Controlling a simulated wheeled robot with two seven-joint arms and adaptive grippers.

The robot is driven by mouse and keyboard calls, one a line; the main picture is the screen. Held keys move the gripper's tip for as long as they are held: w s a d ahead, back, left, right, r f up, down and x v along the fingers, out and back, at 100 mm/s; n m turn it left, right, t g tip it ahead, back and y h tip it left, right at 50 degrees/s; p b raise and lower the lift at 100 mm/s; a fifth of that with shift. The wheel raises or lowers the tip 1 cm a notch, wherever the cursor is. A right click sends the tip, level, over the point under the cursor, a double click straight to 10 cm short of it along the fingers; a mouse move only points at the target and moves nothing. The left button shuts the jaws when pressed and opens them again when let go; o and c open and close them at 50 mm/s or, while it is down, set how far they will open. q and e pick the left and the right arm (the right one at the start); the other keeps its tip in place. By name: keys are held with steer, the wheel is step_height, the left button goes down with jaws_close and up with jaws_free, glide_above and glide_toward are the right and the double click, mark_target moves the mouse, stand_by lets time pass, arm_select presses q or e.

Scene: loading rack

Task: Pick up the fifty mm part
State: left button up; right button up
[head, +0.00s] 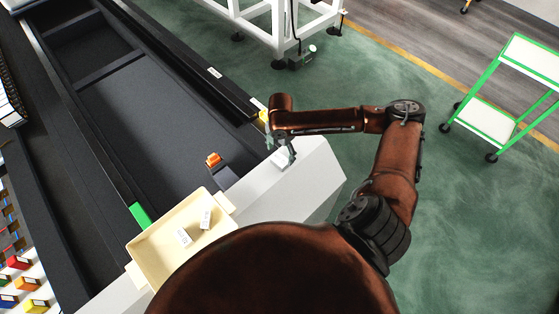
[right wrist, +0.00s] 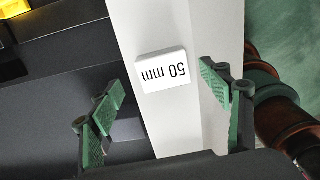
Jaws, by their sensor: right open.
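The fifty mm part (right wrist: 163,70) is a small white block marked "50 mm". In the right wrist view it lies label up on a light grey ledge (right wrist: 183,120), between and a little beyond my right fingertips. My right gripper (right wrist: 163,84) is open, one green-padded finger on each side of the part, with clear gaps to both. In the head view my right gripper (head: 283,150) is over the light grey ledge, and the part is hard to make out beside the fingers. My left gripper is not in view.
A cream tray (head: 158,254) holding two small white labelled blocks (head: 206,219) stands left of the gripper. Coloured bins (head: 28,283) are at lower left.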

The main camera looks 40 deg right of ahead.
mark_target(281, 158)
steer(key=f, duration=0.3)
steer(key=shift+s+d+f+p, duration=0.15)
steer(key=shift+s+f+p, duration=0.05)
steer(key=shift+f+p, duration=0.15)
steer(key=shift+f, duration=0.45)
steer(key=c, duration=0.6)
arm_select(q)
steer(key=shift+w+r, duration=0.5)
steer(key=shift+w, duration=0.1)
arm_select(e)
steer(key=c, duration=0.7)
